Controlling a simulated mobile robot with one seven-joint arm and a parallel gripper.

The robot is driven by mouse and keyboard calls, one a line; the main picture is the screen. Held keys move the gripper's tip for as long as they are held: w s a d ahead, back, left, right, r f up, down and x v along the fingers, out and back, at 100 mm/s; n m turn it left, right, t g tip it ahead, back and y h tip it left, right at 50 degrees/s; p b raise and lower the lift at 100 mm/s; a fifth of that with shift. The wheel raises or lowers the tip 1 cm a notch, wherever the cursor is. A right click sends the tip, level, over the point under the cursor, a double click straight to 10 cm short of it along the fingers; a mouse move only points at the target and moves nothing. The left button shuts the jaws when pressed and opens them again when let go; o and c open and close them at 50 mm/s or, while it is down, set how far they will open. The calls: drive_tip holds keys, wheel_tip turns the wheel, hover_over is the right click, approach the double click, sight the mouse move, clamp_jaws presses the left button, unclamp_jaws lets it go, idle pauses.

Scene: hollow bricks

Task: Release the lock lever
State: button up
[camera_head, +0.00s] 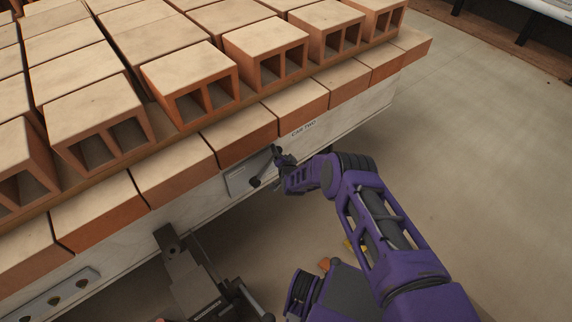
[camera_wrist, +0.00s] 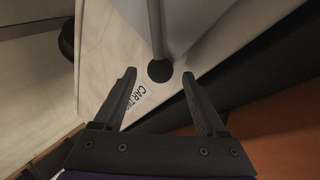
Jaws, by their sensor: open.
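The lock lever (camera_head: 266,168) is a thin dark rod on the pale side of the brick car, beside a light plate (camera_head: 237,181). Its dark knob (camera_head: 255,182) hangs at the lower left. In the wrist view a grey rod (camera_wrist: 155,28) comes down from the top to a dark round end (camera_wrist: 160,71). My gripper (camera_head: 278,159) is at the lever's upper right in the head view. In the wrist view my gripper (camera_wrist: 159,74) has its fingers apart, one on each side of the dark round end. I cannot tell whether they touch it.
Hollow bricks (camera_head: 190,75) fill the car deck (camera_head: 180,133) above the lever, with a lower row of bricks overhanging its side. A dark coupling-like bar (camera_head: 190,280) stands at the lower left. Floor (camera_head: 470,150) to the right is clear.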

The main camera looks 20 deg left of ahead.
drive_tip(key=p+v, duration=0.4)
drive_tip(key=v, duration=1.2)
drive_tip(key=shift+r, duration=0.25)
drive_tip(key=shift+s, duration=0.15)
